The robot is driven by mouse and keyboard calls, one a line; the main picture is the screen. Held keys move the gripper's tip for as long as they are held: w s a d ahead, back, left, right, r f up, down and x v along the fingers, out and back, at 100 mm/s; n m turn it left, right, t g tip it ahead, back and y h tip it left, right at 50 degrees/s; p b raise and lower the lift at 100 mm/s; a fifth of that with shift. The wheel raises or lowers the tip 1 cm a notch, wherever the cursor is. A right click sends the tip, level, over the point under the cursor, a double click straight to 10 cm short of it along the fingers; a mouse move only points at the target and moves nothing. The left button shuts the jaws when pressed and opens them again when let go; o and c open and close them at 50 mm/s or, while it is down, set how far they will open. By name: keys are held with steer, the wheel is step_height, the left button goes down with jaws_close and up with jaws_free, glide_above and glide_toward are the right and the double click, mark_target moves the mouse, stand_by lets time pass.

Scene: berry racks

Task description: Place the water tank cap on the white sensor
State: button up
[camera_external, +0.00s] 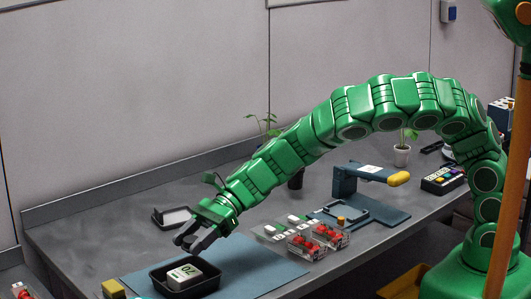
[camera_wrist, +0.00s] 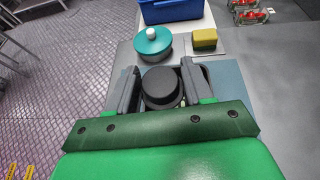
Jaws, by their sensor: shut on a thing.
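My gripper (camera_external: 186,243) is above and slightly behind a black open tray in the external view. In the wrist view my gripper (camera_wrist: 160,88) is shut on a round, stepped black cap (camera_wrist: 160,82), which sits between the two dark fingers. In the external view the cap is hard to tell from the dark fingers. A white block marked 02 (camera_external: 184,273), which looks like the white sensor, lies inside the black tray (camera_external: 208,287). I see a gap between fingertips and block. The block is not clearly visible in the wrist view.
The tray stands on a blue mat (camera_external: 262,262). A yellow-green sponge (camera_external: 113,289), berry punnets (camera_external: 306,247), a blue stand (camera_external: 345,184) and a small dark tray (camera_external: 172,216) are nearby. The wrist view shows a teal round lid (camera_wrist: 152,44) and a blue bin (camera_wrist: 172,12).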

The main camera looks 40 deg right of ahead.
mark_target(179, 281)
steer(key=shift+w+a+f, duration=0.35)
steer(key=shift+a+f, duration=0.15)
steer(key=shift+f, duration=0.2)
steer(key=shift+w+a+f, duration=0.3)
steer(key=shift+a+f, duration=0.15)
steer(key=shift+f, duration=0.25)
steer(key=shift+d+f, duration=0.1)
steer(key=shift+f, duration=1.35)
steer(key=shift+f, duration=0.1)
steer(key=o, duration=1)
steer(key=s+v, duration=0.1)
steer(key=v, duration=1.1)
steer(key=shift+w, duration=0.45)
